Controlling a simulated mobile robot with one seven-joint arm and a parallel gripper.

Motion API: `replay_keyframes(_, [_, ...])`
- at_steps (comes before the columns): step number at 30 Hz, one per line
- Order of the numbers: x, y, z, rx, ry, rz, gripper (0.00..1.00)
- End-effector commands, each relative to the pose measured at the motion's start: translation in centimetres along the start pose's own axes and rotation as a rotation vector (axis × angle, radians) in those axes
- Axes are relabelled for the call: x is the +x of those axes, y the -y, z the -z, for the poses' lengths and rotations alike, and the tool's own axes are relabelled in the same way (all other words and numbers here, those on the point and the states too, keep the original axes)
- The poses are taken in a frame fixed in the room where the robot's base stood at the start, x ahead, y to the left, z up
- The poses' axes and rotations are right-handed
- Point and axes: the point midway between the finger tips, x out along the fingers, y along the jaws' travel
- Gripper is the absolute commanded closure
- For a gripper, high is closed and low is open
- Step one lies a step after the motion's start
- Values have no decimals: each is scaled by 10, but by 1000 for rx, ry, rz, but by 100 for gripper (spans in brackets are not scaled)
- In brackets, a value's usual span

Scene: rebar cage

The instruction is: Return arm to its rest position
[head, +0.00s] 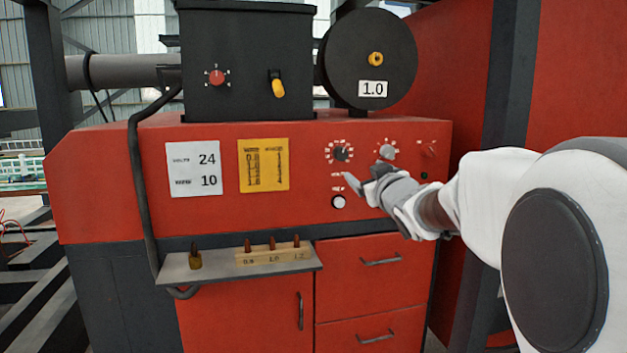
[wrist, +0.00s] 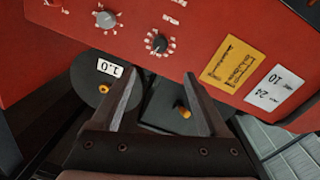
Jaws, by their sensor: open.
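My gripper (head: 363,185) is in front of the red machine's control panel in the head view, just below the black dial (head: 340,152) and the grey dial (head: 387,151). In the wrist view my gripper (wrist: 165,100) has its two fingers spread apart with nothing between them. The black dial (wrist: 158,44) and grey dial (wrist: 104,19) show beyond the fingertips there. My white arm reaches in from the right of the head view.
The red machine (head: 110,190) carries a white card (head: 194,168), a yellow chart (head: 264,165), a black box (head: 246,60) and a spool labelled 1.0 (head: 368,50). A grey shelf (head: 215,270) juts out below, holding a wooden block (head: 272,254) with several tips.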

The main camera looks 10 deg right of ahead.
Motion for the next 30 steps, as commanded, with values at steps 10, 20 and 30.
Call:
replay_keyframes(10, [-95,30,-32,117,337,-64,22])
replay_keyframes(20, [-255,112,-106,239,809,50,22])
replay_keyframes(30, [-358,164,-146,275,1076,197,22])
